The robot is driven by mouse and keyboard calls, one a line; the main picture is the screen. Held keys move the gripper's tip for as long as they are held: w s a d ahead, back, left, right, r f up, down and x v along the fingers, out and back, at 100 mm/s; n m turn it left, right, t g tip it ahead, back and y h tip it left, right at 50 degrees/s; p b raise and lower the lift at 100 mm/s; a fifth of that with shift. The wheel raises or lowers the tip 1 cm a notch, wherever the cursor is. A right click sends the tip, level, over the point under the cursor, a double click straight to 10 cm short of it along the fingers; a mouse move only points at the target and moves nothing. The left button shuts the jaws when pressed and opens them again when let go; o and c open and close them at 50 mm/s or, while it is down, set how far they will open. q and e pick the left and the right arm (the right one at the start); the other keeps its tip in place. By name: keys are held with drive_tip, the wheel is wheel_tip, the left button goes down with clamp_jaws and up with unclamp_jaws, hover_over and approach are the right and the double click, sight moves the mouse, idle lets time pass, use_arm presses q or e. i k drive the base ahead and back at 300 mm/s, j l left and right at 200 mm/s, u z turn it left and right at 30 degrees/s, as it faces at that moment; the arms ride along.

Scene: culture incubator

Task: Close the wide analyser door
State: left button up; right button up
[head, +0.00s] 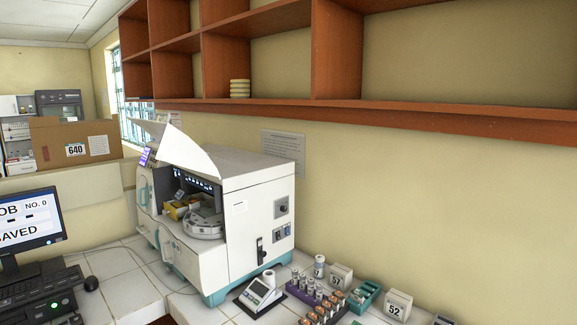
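The wide analyser (262,210) is a white benchtop machine with teal trim, standing on the tiled counter left of the middle in the head view. Its wide door (190,148) is a white panel raised at the top front, so the front is open. Inside, a round grey carousel (205,226) and a yellow part (178,211) show. The lower front cabinet panels appear shut. Neither of my grippers is in view, and no arm shows near the door.
A small white device (262,293), a purple rack of vials (314,290) and numbered boxes (398,306) stand right of the analyser. A monitor (30,232) and black mouse (91,284) are at left. A wooden shelf (400,112) runs along the wall above. Some tiles before the analyser are clear.

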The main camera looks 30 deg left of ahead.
sight(176, 147)
drive_tip(key=u, duration=1.25)
